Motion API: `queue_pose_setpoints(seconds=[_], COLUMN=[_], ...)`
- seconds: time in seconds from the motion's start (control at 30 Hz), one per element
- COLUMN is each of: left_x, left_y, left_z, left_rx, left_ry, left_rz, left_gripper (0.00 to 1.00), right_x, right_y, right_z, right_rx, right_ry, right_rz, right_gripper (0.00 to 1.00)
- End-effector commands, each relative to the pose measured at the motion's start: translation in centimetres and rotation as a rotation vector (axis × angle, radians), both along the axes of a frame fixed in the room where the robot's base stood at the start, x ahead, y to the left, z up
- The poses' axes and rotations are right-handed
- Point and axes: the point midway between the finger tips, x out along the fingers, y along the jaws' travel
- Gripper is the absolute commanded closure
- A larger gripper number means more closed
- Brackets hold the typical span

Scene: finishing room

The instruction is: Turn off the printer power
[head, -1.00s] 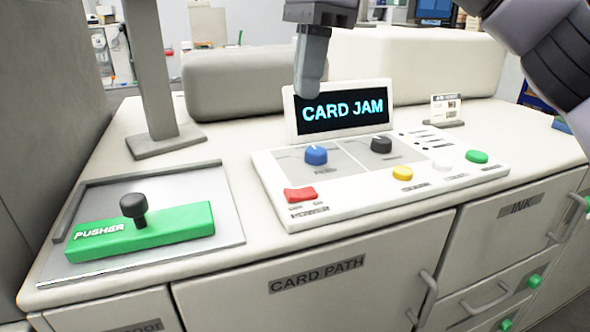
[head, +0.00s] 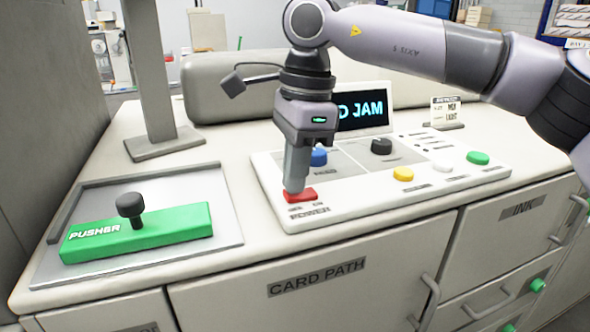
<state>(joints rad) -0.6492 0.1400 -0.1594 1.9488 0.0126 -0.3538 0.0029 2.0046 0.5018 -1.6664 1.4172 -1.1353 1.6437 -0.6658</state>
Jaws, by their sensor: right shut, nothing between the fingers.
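The red power switch (head: 304,195) sits at the front left of the white control panel (head: 350,208), above the label POWER. My right gripper (head: 294,189) points down with its fingers shut and empty. Its fingertips are at the left part of the red switch and appear to touch it. Whether the switch is pressed cannot be told. The display (head: 366,108) behind the gripper is partly hidden and shows "D JAM". My left gripper is not in view.
A blue knob (head: 319,157) is partly hidden behind the gripper. A black knob (head: 381,146) and yellow (head: 403,174), white (head: 442,166) and green (head: 477,158) buttons lie to the right. The green pusher block (head: 170,231) is on the left tray.

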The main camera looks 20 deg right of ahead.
Motion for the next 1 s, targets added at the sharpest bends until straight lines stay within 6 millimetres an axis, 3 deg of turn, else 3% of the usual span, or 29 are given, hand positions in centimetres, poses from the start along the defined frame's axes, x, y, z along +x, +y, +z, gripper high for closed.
queue_pose_setpoints(seconds=[0.67,1.0], left_x=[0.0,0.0], left_y=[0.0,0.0], left_z=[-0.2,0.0], left_rx=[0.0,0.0], left_ry=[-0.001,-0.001], left_rz=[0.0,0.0], left_gripper=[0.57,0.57], right_x=[-0.1,-0.2], right_y=[0.5,-0.8], right_z=[-1.4,-1.2], right_rx=[-0.004,-0.008], right_ry=[0.01,0.013], right_rz=[0.005,0.007], right_gripper=[1.0,1.0])
